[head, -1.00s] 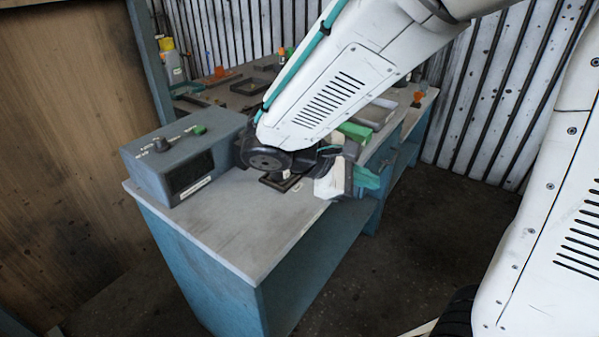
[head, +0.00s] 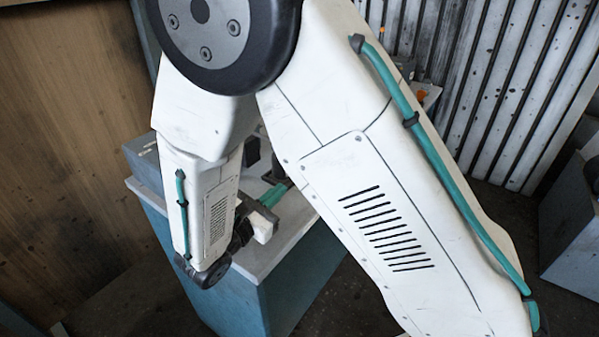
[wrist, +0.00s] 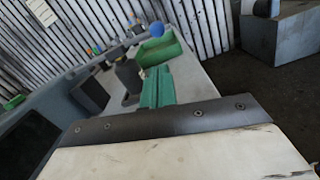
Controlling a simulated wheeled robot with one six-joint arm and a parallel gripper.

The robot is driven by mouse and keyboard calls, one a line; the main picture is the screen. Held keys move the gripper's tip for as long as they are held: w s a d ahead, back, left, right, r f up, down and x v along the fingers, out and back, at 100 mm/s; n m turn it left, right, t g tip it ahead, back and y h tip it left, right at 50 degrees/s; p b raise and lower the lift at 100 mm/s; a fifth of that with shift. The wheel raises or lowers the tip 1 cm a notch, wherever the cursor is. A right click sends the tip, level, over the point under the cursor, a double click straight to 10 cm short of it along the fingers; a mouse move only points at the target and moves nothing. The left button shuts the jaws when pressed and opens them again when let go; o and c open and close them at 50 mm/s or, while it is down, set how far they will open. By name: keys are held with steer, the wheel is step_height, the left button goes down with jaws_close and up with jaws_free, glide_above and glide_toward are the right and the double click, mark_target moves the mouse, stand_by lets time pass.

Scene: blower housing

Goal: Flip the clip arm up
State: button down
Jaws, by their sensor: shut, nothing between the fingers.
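My gripper shows in the wrist view as teal fingers (wrist: 157,86), closed together with nothing between them. In the head view its teal fingers (head: 272,195) are low over the bench top, partly behind my arm. A dark upright fixture (wrist: 127,78) stands on the bench just left of the fingertips in the wrist view. It may carry the clip arm, but I cannot make out the arm or its angle. Whether the fingers touch the fixture is unclear. In the head view my arm links hide most of this area.
The grey control box (wrist: 28,138) is on the left in the wrist view, with a dark block (wrist: 90,95) beside the fixture. A green bin (wrist: 160,48) stands farther along the bench (wrist: 190,75). Open floor (wrist: 250,85) lies to the right.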

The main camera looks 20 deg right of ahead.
steer(key=x, duration=1)
steer(key=shift+s+r, duration=0.1)
steer(key=shift+r, duration=0.05)
